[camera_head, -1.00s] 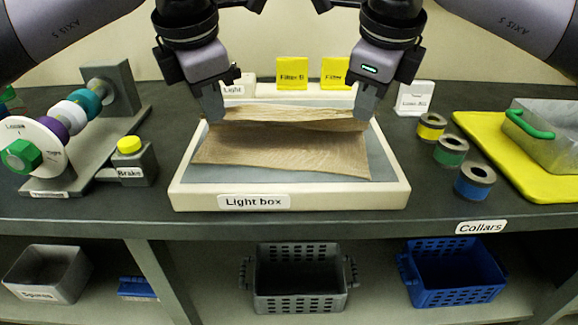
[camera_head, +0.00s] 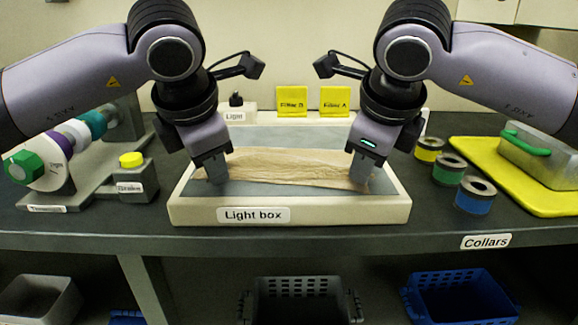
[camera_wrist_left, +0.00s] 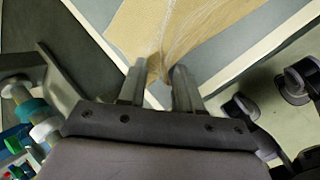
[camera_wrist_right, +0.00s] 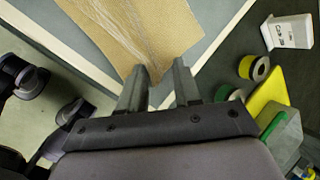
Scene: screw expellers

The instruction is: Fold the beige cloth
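The beige cloth (camera_head: 285,167) lies on the light box (camera_head: 350,214) as a wide, wrinkled strip, apparently doubled over. My left gripper (camera_head: 217,180) is at the cloth's near left corner, pointing down. In the left wrist view its fingers (camera_wrist_left: 160,72) stand apart, with a creased cloth corner (camera_wrist_left: 157,60) at the tips. My right gripper (camera_head: 358,183) is at the near right corner. In the right wrist view its fingers (camera_wrist_right: 157,75) also stand apart, with the cloth corner (camera_wrist_right: 150,62) between or just beyond the tips. The fingers hide part of both corners.
Yellow filter cards (camera_head: 292,101) stand behind the light box. A brake block (camera_head: 133,185) and a spindle with rings are at the left. Several collars (camera_head: 475,196) and a yellow mat (camera_head: 510,195) with a metal box are at the right. Bins (camera_head: 300,298) sit below.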

